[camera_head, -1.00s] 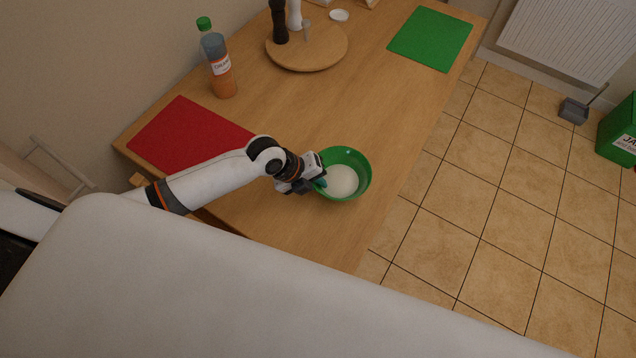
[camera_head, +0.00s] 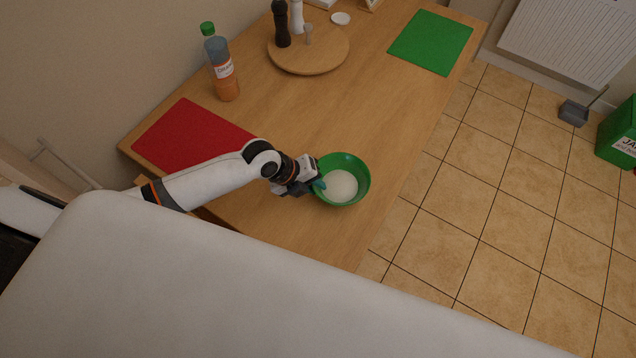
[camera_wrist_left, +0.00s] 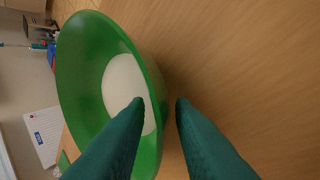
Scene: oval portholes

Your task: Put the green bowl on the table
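The green bowl (camera_head: 356,165) with a white round bottom inside is upright on the front part of the wooden table, near its right edge, and seems to rest on it. My left gripper (camera_head: 318,184) is at the bowl's left rim. In the left wrist view the bowl (camera_wrist_left: 80,60) shows at left, with its rim running between the two dark green fingertips (camera_wrist_left: 160,102). One finger is over the inside and one is outside, with a narrow strip of wood between the outer finger and the rim. The left gripper looks open around the rim. My right gripper is out of view.
The wooden table (camera_head: 300,115) also holds a red mat (camera_head: 185,135), an orange drink bottle (camera_head: 222,75), a round board (camera_head: 325,58) with dark and white mills, and a green mat (camera_head: 432,42). The middle of the table is clear. Tiled floor lies right.

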